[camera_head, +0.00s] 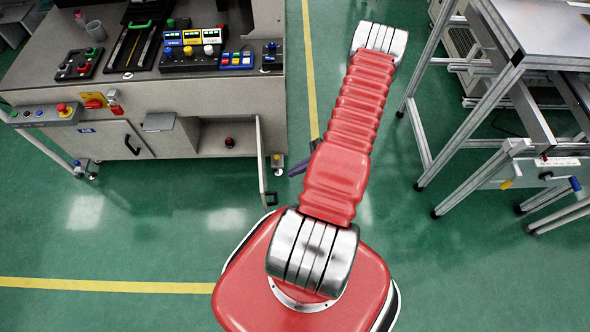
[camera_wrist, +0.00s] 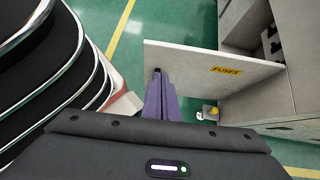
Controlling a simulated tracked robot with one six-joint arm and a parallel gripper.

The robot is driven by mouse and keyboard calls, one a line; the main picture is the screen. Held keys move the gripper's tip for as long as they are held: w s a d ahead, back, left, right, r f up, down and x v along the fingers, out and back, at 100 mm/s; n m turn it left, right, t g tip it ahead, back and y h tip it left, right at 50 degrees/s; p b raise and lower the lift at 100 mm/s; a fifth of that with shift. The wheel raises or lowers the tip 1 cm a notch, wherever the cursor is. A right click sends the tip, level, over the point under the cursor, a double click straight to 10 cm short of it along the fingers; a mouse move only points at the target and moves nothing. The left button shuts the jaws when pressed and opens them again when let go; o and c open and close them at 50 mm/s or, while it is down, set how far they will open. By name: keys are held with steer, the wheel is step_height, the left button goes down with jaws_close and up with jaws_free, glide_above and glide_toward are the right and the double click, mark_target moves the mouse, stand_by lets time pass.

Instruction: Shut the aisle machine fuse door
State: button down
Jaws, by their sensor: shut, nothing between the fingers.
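The fuse door (camera_head: 262,158) is a grey panel standing open from the machine front, seen nearly edge-on in the head view, with a dark handle at its near end. In the wrist view the door (camera_wrist: 190,62) fills the middle and carries a yellow FUSES label (camera_wrist: 227,70). My gripper (camera_head: 298,168) is beside the door on its right in the head view, partly hidden by my red arm. In the wrist view my gripper (camera_wrist: 157,74) has its purple fingers shut and empty, overlapping the panel near its left edge. I cannot tell whether they touch it.
The grey machine (camera_head: 180,95) has an open compartment (camera_head: 208,138) left of the door, with a red knob inside. A closed door (camera_head: 110,140) is further left. A metal-framed table (camera_head: 540,50) stands at the right. Green floor is clear in front.

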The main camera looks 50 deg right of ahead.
steer(key=w+a+f, duration=0.5)
steer(key=w+a, duration=0.1)
steer(key=w, duration=0.1)
steer(key=shift+a, duration=0.2)
stand_by(0.5)
